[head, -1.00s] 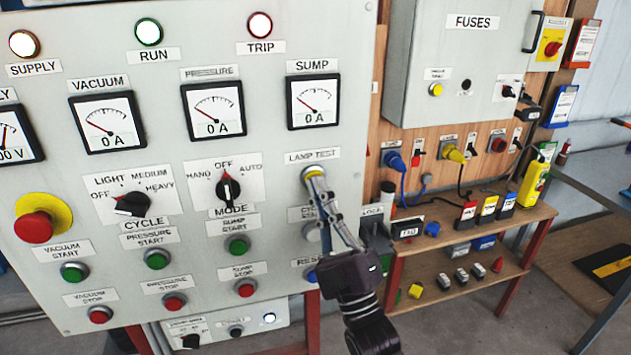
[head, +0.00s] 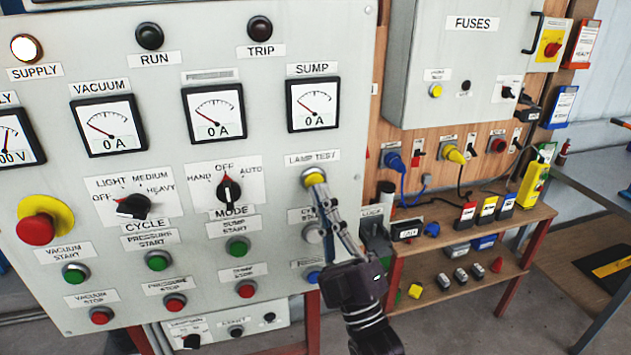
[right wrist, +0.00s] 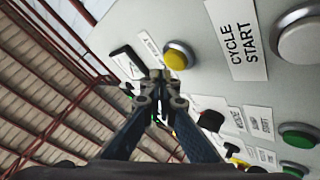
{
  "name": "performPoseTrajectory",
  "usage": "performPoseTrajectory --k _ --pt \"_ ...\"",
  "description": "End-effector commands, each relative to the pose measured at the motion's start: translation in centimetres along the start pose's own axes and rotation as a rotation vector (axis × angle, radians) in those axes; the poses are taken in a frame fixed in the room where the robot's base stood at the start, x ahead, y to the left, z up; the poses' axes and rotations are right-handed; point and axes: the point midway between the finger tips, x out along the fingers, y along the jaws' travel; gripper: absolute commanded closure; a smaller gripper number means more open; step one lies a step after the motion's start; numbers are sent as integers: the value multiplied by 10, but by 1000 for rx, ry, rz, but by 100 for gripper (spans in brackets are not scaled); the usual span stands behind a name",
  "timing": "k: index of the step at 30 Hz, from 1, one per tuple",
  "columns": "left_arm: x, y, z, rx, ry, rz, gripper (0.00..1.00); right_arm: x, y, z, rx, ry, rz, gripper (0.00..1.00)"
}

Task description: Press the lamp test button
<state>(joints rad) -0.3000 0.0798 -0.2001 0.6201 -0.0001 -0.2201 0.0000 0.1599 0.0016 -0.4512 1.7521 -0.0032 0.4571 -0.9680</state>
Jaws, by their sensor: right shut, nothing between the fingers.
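The yellow lamp test button (head: 314,176) sits under the LAMP TEST label (head: 313,158) on the grey panel. My right gripper (head: 321,193) is shut and empty, its fingertips just in front of the button's lower edge. In the right wrist view the button (right wrist: 177,57) shows beyond the fingertips of my right gripper (right wrist: 158,84), with a gap in the picture. The RUN lamp (head: 150,36) and TRIP lamp (head: 260,29) are dark. The SUPPLY lamp (head: 25,48) is lit white. My left gripper is not in view.
The white cycle start button (head: 313,232) and a blue button (head: 312,277) lie below, close to my right fingers. A red emergency stop (head: 36,228) is at the far left. The fuse box (head: 462,60) and a wooden shelf (head: 440,268) stand to the right.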

Motion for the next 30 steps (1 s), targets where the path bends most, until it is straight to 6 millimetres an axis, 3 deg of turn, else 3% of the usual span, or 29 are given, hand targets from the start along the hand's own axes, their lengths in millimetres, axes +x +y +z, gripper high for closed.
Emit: performPoseTrajectory --k 6,21,30 --pt "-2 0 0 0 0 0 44 -2 2 -2 1 -1 -1 100" --pt "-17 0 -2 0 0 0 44 -33 25 -24 0 -1 0 100" --pt "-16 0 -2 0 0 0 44 -35 25 -25 0 0 0 100"
